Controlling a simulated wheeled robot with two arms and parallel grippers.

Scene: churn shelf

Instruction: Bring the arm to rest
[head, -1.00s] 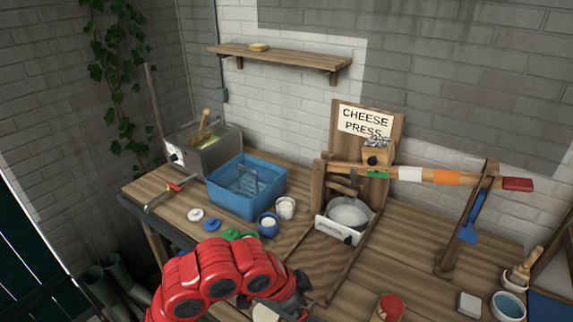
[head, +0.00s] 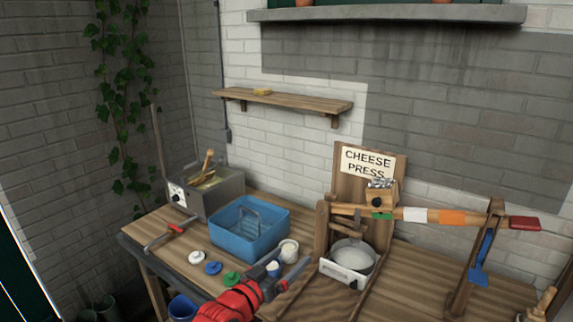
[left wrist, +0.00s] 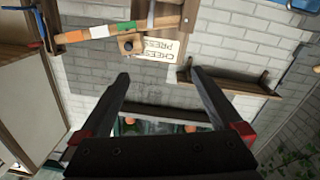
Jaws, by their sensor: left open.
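My left arm is red and comes in from the bottom of the head view. Its dark gripper (head: 288,266) is over the front of the wooden bench (head: 180,253), near the small cups. In the left wrist view the gripper (left wrist: 158,78) is open, with two dark fingers wide apart and nothing between them. Beyond the fingers that view shows, turned over, the brick wall, the cheese press sign (left wrist: 160,47) and the wall shelf (left wrist: 232,84). My right gripper is not in view.
A blue tub (head: 250,236), a metal vat (head: 207,190) and a white cup (head: 289,250) stand on the bench. The cheese press lever (head: 450,217) reaches right over the bench. A wall shelf (head: 285,104) holds a yellow piece. Air above the tub looks clear.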

